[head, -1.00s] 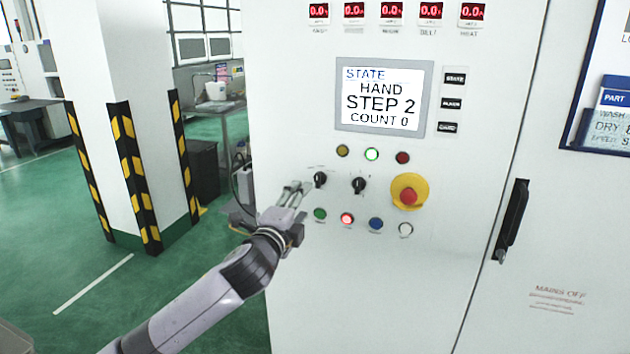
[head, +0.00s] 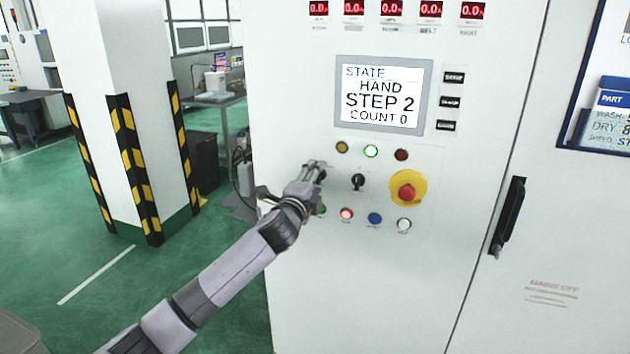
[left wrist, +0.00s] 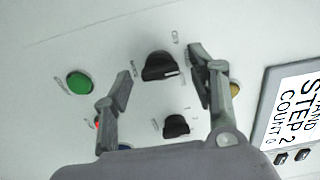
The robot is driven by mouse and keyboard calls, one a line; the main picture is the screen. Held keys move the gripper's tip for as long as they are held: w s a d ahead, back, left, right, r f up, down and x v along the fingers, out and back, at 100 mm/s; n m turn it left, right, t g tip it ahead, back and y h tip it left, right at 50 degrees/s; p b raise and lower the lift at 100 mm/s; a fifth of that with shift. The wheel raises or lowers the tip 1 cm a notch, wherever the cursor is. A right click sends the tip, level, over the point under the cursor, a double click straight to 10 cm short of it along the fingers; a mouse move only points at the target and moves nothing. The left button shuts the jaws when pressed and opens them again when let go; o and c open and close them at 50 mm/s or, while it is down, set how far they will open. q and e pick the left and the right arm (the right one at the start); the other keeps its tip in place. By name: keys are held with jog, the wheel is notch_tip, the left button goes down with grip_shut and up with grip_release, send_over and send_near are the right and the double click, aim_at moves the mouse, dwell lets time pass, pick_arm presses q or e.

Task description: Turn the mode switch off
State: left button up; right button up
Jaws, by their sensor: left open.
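Two black rotary switches sit on the white cabinet front; their labels are too small to read surely. The left one, the likely mode switch (left wrist: 158,66), shows in the left wrist view between my finger tips, with a pale mark on its side toward the display. In the head view my left gripper (head: 317,180) covers it. My left gripper is open, with its fingers (left wrist: 160,68) on either side of this switch; whether they touch it I cannot tell. The other switch (head: 358,181) is to the right, also in the wrist view (left wrist: 176,125). My right gripper is not in view.
A display (head: 382,95) reads HAND, STEP 2, COUNT 0. A lit green lamp (head: 371,151) is above the switches. A red emergency button (head: 407,192) is at right. Below are a lit red button (head: 346,214), a blue one (head: 375,218) and a green one (left wrist: 78,83).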

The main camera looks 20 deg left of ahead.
pick_arm(q)
jog(key=shift+c, duration=0.2)
jog(key=c, duration=1.1)
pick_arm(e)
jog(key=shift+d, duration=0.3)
pick_arm(q)
jog(key=n, duration=0.8)
jog(key=shift+f+n, duration=0.1)
jog(key=shift+n, duration=0.3)
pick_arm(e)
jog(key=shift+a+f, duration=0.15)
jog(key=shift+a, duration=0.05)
